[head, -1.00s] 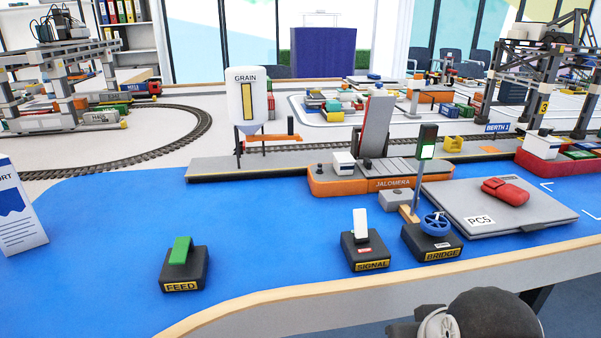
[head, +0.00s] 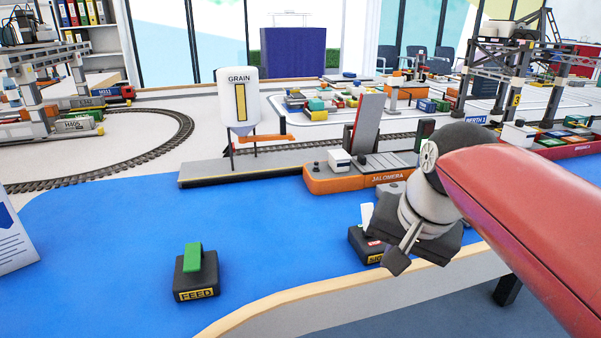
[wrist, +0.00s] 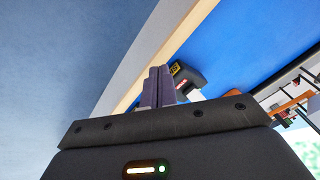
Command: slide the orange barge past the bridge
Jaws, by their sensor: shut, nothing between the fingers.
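The orange barge (head: 335,184), marked JALOMERA, lies on the blue water along the grey quay, with a small white cabin near its left end. The grey bridge leaf (head: 368,122) stands raised just behind the barge. My arm hides the barge's right end and the BRIDGE control box. My gripper (head: 397,262) is over the table's front edge, beside the SIGNAL box (head: 360,246), which it partly covers. In the wrist view, the fingers (wrist: 157,87) are shut together and empty, pointing toward the table edge and a dark labelled box (wrist: 184,76).
A FEED box (head: 197,277) with a green lever stands at the front left. A white grain silo (head: 238,97) rises over the quay left of the barge. A red barge (head: 562,146) lies at the right. Open blue water extends left of the orange barge.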

